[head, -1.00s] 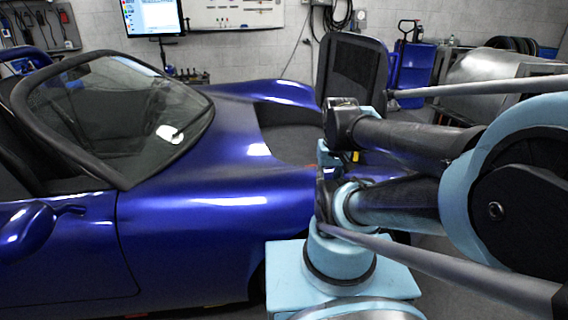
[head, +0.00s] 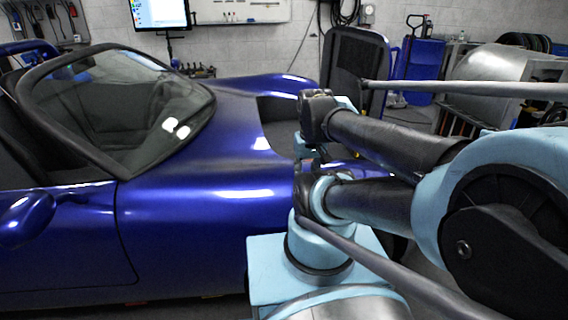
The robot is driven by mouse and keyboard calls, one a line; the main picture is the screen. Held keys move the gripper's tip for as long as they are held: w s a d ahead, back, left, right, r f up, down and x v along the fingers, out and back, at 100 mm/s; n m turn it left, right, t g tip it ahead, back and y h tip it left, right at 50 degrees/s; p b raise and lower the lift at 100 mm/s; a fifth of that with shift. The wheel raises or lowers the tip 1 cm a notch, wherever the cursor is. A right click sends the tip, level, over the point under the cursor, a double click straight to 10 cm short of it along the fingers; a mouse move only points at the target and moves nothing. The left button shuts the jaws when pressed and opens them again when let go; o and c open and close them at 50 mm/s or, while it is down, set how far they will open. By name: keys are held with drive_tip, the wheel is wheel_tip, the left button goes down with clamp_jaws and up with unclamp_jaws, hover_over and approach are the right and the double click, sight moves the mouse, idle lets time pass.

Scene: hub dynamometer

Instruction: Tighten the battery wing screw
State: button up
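The battery wing screw and the battery do not show. The blue open-top car (head: 200,205) fills the left and middle of the head view. Its open front bay (head: 284,138) lies just left of my arm, and its inside is mostly hidden. My arm reaches in from the right, with its dark and light-blue links over the front of the car. I cannot make out my gripper; the arm or the car's bodywork hides it.
A dark upright panel (head: 352,70) stands behind the front bay. A blue pallet truck (head: 420,75) and a large silver housing (head: 495,75) are at the back right. A monitor (head: 160,14) and a whiteboard (head: 235,10) are at the back wall. Grey floor shows at lower right.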

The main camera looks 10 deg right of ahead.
drive_tip(key=shift+g, duration=0.3)
drive_tip(key=w+r, duration=0.1)
drive_tip(key=w, duration=0.2)
drive_tip(key=w+r, duration=0.2)
drive_tip(key=w, duration=0.1)
drive_tip(key=w+r, duration=0.2)
drive_tip(key=shift+w+r, duration=0.1)
drive_tip(key=shift+w, duration=0.3)
drive_tip(key=w+g, duration=0.1)
drive_tip(key=w, duration=1.9)
drive_tip(key=w+f, duration=0.7)
drive_tip(key=w, duration=0.3)
drive_tip(key=shift+g, duration=0.3)
wheel_tip(320, 180, down, 17)
drive_tip(key=shift+r, duration=0.15)
clamp_jaws()
